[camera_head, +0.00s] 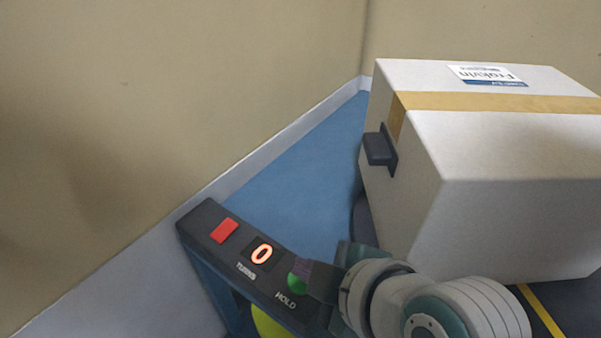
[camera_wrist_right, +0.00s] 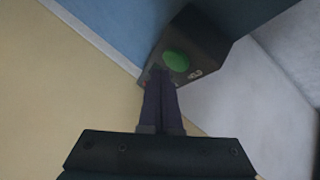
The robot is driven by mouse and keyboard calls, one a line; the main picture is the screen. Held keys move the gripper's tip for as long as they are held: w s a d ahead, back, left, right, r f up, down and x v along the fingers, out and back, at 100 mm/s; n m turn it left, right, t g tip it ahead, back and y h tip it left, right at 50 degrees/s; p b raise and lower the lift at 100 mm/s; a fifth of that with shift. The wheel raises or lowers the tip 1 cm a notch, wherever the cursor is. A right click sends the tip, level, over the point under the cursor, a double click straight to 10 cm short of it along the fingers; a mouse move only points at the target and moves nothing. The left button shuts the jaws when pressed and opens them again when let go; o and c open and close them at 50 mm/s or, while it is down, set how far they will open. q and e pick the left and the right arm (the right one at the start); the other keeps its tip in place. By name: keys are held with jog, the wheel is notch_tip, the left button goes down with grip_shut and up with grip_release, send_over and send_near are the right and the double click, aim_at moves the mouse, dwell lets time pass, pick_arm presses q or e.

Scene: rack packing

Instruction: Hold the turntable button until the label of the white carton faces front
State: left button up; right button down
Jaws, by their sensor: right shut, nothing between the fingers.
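The white carton (camera_head: 410,150) stands at the right, with a tan tape strip and a dark handle (camera_head: 379,148) on its left side. A white and blue label (camera_head: 488,76) lies on its top, its print upside down in the head view. The green HOLD button (camera_head: 297,283) is on a dark control box (camera_head: 203,219) and also shows in the right wrist view (camera_wrist_right: 178,61). My right gripper (camera_head: 303,268) is shut and empty, its fingertips (camera_wrist_right: 161,73) right at the button. I cannot tell whether they touch it. My left gripper is out of view.
The control box has a red square button (camera_head: 225,230) and a TURNS display (camera_head: 262,252) reading 0. Blue surface (camera_head: 300,170) lies between box and carton. A beige wall (camera_head: 150,90) stands close behind. A dark surface with a yellow line (camera_head: 541,310) shows by the carton.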

jog(key=shift+f, duration=0.1)
dwell(0.7)
jog(key=shift+f+b, duration=0.3)
jog(key=shift+f, duration=0.05)
jog(key=shift+f+b, duration=0.3)
jog(key=shift+f, duration=0.15)
dwell(0.6)
dwell(0.8)
jog(key=shift+s, duration=0.15)
dwell(4.9)
